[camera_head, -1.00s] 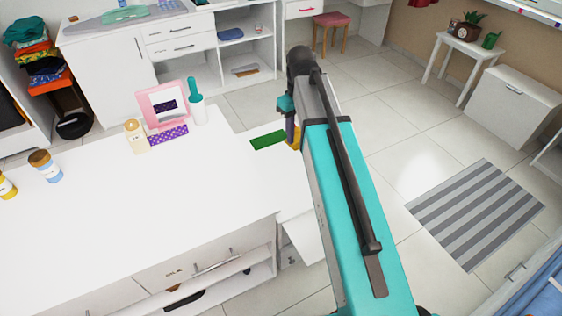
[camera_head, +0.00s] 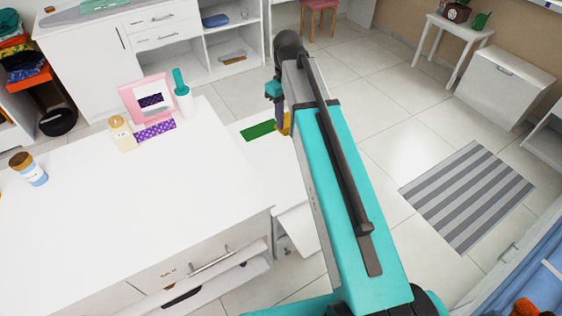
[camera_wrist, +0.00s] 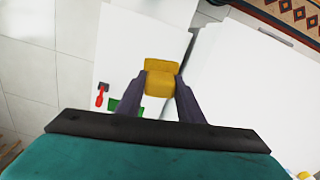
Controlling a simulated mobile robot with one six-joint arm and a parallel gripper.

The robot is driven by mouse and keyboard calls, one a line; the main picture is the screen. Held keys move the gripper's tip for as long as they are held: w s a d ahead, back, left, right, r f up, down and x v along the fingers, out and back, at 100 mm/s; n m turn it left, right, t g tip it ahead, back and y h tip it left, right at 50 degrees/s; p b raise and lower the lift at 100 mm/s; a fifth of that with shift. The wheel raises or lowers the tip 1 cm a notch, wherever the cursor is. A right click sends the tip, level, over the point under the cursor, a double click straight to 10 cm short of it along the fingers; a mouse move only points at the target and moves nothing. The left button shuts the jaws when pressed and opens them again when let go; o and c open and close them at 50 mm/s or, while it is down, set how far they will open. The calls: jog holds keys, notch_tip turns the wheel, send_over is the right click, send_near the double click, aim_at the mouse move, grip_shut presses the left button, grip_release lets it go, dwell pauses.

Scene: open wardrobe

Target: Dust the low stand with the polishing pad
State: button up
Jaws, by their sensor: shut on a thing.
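The yellow polishing pad (camera_wrist: 161,78) is between the two dark fingers of my gripper (camera_wrist: 163,92), which is shut on it. In the head view a sliver of the pad (camera_head: 285,124) shows beside my arm, over the low stand. The low white stand (camera_head: 262,158) lies beside the higher white counter, partly hidden by my arm. It also shows in the wrist view (camera_wrist: 135,45), under the pad. I cannot tell whether the pad touches its top. A flat green thing (camera_head: 258,130) lies on the stand, left of the pad.
The white counter (camera_head: 120,210) fills the left, bearing a pink-framed mirror (camera_head: 150,97), a teal-capped bottle (camera_head: 182,95) and jars. A small red thing (camera_wrist: 100,97) shows in the wrist view. Open tiled floor and a striped rug (camera_head: 468,197) lie to the right.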

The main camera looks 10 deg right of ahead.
jog(key=w+f, duration=0.2)
jog(key=f, duration=1.1)
jog(key=w+f+b, duration=0.1)
jog(key=w+f, duration=0.1)
jog(key=f, duration=1.1)
jog(key=shift+a, duration=0.25)
jog(key=shift+f, duration=0.2)
